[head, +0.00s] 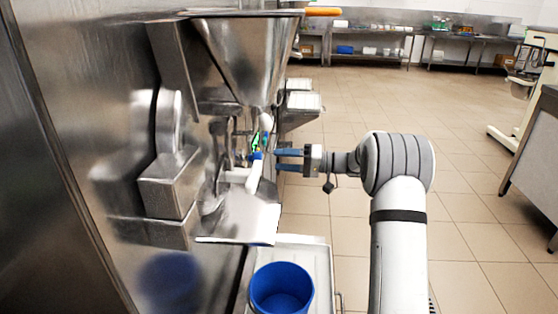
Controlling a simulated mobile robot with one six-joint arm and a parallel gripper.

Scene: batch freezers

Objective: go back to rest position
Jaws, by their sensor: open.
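My gripper (290,160) is at the end of my white and grey arm, in the middle of the head view. Its two blue fingers point left, are parted and hold nothing that I can see. Their tips are close to a small white handle with a blue top (255,172) on the front of the steel machine. Whether the fingertips touch it I cannot tell.
The steel machine with a funnel hopper (250,50) fills the left side. A blue bucket (281,288) stands on a steel surface below. A steel bench (535,165) is at the right edge. The tiled floor (470,185) between is clear.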

